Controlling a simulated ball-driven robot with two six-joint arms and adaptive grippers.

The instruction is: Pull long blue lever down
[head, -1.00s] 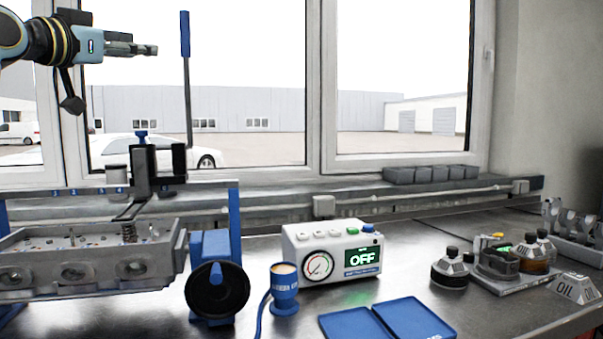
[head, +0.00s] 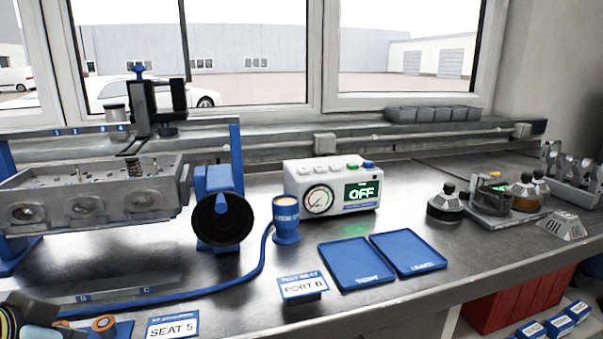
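The long lever's dark shaft (head: 185,45) stands upright at the upper left, in front of the window. Its blue handle is cut off by the top edge of the head view. The shaft runs down to a dark press clamp (head: 150,105) above the grey cylinder head (head: 95,200), with a spring below the clamp. Neither gripper's fingers are in view.
A black handwheel (head: 221,220) on a blue mount stands right of the cylinder head. A blue cup (head: 286,228), a white tester (head: 335,187) reading OFF and two blue trays (head: 355,263) sit to the right. Bare bench (head: 440,250) lies right of the trays.

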